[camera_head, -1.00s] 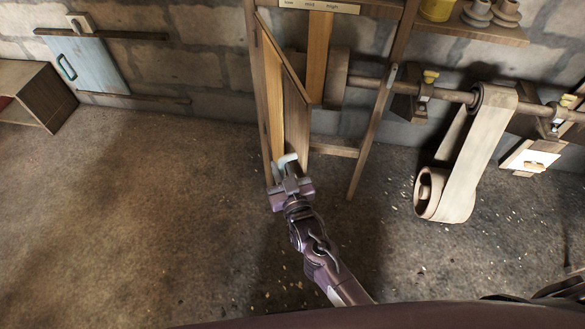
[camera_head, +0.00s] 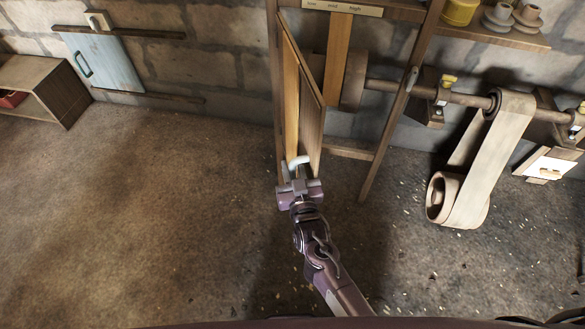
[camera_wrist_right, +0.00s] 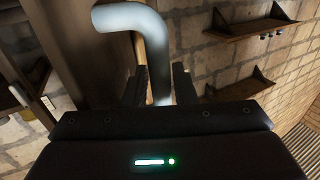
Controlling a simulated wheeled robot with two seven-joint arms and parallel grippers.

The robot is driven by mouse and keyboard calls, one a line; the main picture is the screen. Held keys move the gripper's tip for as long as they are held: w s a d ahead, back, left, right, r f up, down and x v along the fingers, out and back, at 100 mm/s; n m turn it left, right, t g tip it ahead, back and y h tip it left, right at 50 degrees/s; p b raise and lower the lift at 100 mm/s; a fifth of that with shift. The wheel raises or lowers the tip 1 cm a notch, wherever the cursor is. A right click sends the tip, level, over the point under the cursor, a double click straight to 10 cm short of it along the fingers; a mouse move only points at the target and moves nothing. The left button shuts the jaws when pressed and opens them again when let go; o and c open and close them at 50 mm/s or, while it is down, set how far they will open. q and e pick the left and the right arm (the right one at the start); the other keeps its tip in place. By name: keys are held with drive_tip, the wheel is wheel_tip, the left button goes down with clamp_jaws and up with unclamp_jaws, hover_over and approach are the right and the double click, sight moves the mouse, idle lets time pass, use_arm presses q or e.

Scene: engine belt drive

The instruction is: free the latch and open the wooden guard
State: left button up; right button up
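The wooden guard (camera_head: 312,120) is a tall plank panel at the left post of the wooden frame, standing swung out at an angle from it. A pale grey bent handle (camera_head: 299,161) sits low on the guard and shows large in the right wrist view (camera_wrist_right: 131,18). My right gripper (camera_head: 298,180) is at this handle, with its fingers on either side and apparently closed on it. A small pale grey piece, perhaps the latch (camera_head: 412,78), is on the frame's right post, clear of the guard. My left gripper is not in view.
A shaft (camera_head: 462,97) with a wide belt (camera_head: 493,135) runs right of the frame. A shelf (camera_head: 510,37) with pots is above it. A blue sliding panel (camera_head: 108,62) and an open wooden box (camera_head: 55,88) are far left. The floor left of my arm is clear.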

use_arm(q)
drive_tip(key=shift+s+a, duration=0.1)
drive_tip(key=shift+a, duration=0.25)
use_arm(e)
drive_tip(key=s+d, duration=0.1)
drive_tip(key=s, duration=0.6)
drive_tip(key=shift+s+d, duration=0.2)
drive_tip(key=shift+s, duration=0.1)
